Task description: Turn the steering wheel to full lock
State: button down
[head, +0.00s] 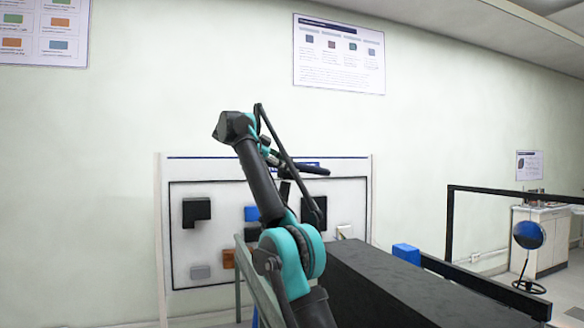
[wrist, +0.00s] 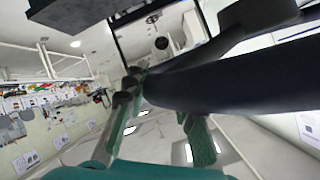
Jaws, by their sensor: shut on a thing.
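The steering wheel's dark rim (wrist: 235,82) crosses the wrist view from the middle to the right edge, with a broad dark spoke running to the upper right. My gripper (wrist: 160,102) has its teal-and-dark fingers on either side of the rim, shut on it. In the head view the wheel seems to be seen nearly edge-on as a thin slanted dark bar (head: 283,148), partly hidden by my arm. My gripper is hard to make out there, behind the upper arm link. How far the wheel is turned cannot be told.
A long black box-like chassis part (head: 385,285) lies at the lower right, with a blue block (head: 406,253) beside it. A white board (head: 205,165) with several mounted parts stands behind my arm. A black frame (head: 450,222), a blue round stool (head: 528,235) and a cabinet (head: 553,238) are at right.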

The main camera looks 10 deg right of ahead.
jog(key=shift+a+f, duration=0.2)
jog(key=shift+a, duration=0.05)
jog(key=c, duration=1.3)
grip_release()
jog(key=shift+a, duration=0.1)
jog(key=shift+r, duration=0.1)
jog(key=shift+d, duration=0.35)
